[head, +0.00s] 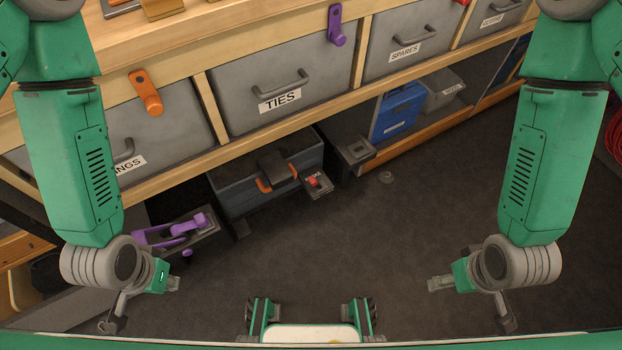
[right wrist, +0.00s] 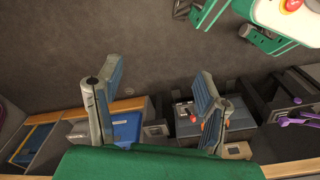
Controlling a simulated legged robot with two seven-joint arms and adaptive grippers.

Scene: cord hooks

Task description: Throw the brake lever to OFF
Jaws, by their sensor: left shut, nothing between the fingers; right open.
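A small lever with a red handle (head: 313,181) sits on a dark grey box (head: 320,190) by the front of the low cabinet. Its light label is too small to read, and I cannot tell which way it is thrown. The red handle also shows in the right wrist view (right wrist: 193,117), beyond the fingers. My left gripper (head: 176,284) is shut and empty at lower left, apart from the lever. My right gripper (head: 433,284) is open and empty at lower right, also apart; its two spread fingers show in the right wrist view (right wrist: 160,90).
A purple-handled fixture (head: 170,233) stands at left. A dark toolbox (head: 240,190) with orange latches lies behind the lever. Drawers (head: 285,85) and a blue case (head: 398,110) line the bench. A red coil (head: 615,135) is at far right. The floor (head: 400,220) between my arms is mostly clear.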

